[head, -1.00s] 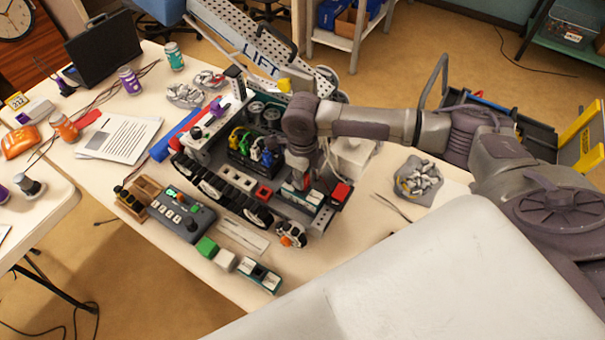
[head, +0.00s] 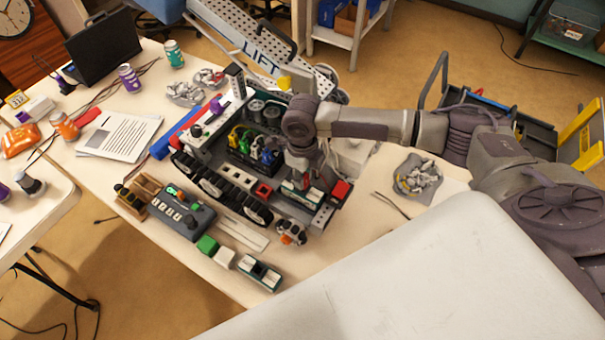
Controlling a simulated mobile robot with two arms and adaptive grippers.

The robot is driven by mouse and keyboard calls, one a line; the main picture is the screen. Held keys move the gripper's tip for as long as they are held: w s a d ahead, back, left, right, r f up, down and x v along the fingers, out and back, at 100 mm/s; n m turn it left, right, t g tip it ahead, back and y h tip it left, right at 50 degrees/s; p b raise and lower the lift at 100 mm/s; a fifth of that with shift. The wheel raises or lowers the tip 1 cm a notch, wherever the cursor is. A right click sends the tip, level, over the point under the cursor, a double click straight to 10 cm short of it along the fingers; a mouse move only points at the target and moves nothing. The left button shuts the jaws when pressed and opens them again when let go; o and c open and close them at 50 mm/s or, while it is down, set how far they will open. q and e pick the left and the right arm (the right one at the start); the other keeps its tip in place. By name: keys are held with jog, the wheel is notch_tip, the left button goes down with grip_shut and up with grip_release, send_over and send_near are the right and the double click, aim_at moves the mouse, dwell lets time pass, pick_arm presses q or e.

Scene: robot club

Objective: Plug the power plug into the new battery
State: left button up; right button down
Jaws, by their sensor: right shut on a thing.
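A teal-and-white battery (head: 297,193) sits in the front right part of the robot chassis (head: 325,217). A second teal-and-white battery (head: 260,272) lies on the table's front edge. My right gripper (head: 304,178) points down right over the battery in the chassis. It is shut on a small red piece, which looks like the power plug (head: 307,181). The gripper hides most of this piece, and I cannot tell whether it touches the battery or is seated. My left gripper is not in view.
A red block (head: 341,190) stands right of the gripper on the chassis.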

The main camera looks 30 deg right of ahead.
jog(key=shift+f, duration=0.35)
dwell(0.5)
jog(key=shift+s+f, duration=0.1)
dwell(0.8)
jog(key=c, duration=0.9)
grip_release()
jog(key=shift+o, duration=0.2)
jog(key=shift+r, duration=0.2)
jog(key=shift+r+p, duration=2.95)
jog(key=shift+p, duration=0.05)
jog(key=shift+f, duration=0.1)
